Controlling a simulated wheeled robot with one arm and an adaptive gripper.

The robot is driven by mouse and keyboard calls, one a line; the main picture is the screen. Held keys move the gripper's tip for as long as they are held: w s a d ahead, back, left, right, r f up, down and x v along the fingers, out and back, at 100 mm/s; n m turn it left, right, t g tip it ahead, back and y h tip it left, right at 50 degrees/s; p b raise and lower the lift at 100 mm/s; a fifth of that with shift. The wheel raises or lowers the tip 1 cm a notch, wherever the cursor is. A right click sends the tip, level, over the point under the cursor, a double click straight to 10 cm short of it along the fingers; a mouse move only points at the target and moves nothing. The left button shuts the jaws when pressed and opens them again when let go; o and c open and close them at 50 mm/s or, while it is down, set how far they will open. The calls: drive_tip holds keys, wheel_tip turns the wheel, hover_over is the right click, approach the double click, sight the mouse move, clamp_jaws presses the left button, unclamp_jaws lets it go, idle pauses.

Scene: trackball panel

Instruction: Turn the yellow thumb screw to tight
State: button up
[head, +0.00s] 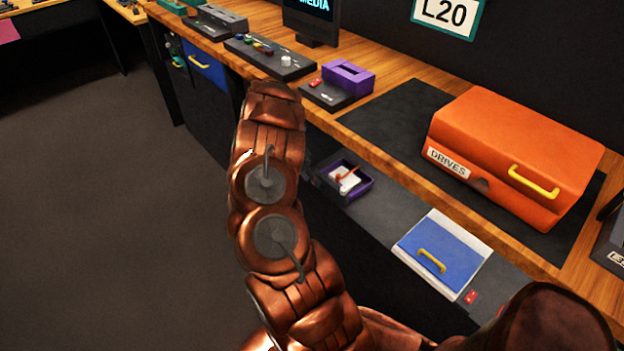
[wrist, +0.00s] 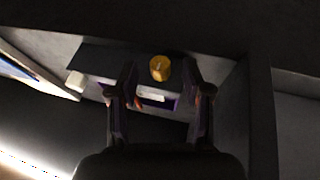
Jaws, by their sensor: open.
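The yellow thumb screw (wrist: 160,68) shows in the wrist view as a small round knob in front of a dark panel. My gripper (wrist: 160,78) is open, with one dark finger to each side of the screw in the picture. I see no contact between the fingers and the screw, and the depth gap is hard to judge. The screw's turn position is too dark to read. In the head view my copper arm reaches towards the bench, and it hides my gripper. I cannot make out the thumb screw there.
In the wrist view a purple-edged thing with a white part (wrist: 151,94) lies just below the screw, and a pale block (wrist: 75,80) is to the left. In the head view, the wooden bench holds a purple box (head: 348,77) and an orange drives case (head: 510,150).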

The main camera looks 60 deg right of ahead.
drive_tip(key=shift+s+d+f, duration=0.2)
drive_tip(key=shift+f, duration=0.35)
clamp_jaws()
